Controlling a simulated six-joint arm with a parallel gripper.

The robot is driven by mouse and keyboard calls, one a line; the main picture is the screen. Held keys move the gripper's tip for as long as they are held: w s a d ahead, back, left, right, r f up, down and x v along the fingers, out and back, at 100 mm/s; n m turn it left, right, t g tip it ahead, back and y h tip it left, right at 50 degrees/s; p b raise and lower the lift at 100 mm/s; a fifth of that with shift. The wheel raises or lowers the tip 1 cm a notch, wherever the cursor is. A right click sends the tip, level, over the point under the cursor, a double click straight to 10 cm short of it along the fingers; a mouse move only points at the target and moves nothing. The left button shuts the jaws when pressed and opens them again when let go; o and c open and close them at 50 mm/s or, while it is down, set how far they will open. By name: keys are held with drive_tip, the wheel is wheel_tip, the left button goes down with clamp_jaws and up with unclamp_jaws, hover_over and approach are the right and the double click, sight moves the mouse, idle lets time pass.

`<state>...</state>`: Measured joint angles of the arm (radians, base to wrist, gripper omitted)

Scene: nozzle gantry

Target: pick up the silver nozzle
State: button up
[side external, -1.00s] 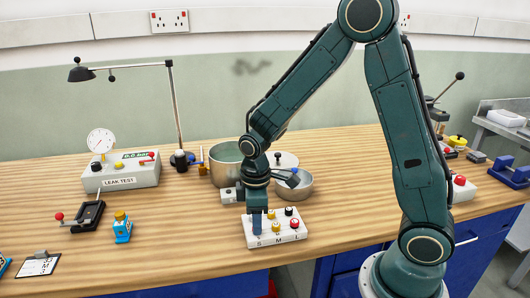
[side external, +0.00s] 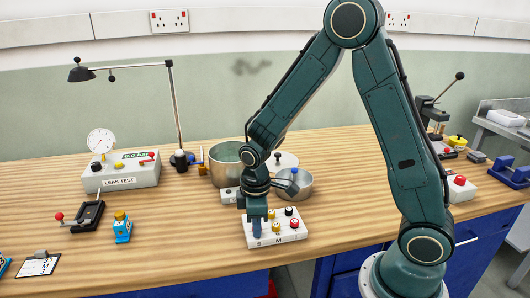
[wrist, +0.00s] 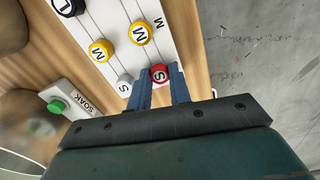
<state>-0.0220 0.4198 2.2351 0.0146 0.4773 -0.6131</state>
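The silver nozzle (wrist: 124,82) has a small pale round top and stands in the white rack (wrist: 122,40). In the wrist view it is just left of my left finger, outside the fingers. My gripper (wrist: 160,76) points down at the S end of the rack, with its blue fingers apart on either side of a red-topped S nozzle (wrist: 159,72). I cannot tell whether they touch it. In the side view my gripper (side external: 257,232) hides the S end of the rack (side external: 285,236), and I cannot make out the silver nozzle there.
Yellow-topped M nozzles (wrist: 101,50) and a black-topped L nozzle (wrist: 68,5) stand in the same rack. A metal pot (side external: 225,172) and a steel bowl (side external: 301,188) are behind it. The bench left of the rack (side external: 185,230) is clear.

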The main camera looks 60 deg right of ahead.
clamp_jaws()
wheel_tip(320, 180, up, 20)
idle(0.8)
drive_tip(key=shift+r, duration=0.15)
idle(0.5)
drive_tip(key=shift+r, duration=1.25)
drive_tip(key=shift+r, duration=0.1)
drive_tip(key=shift+d, duration=0.1)
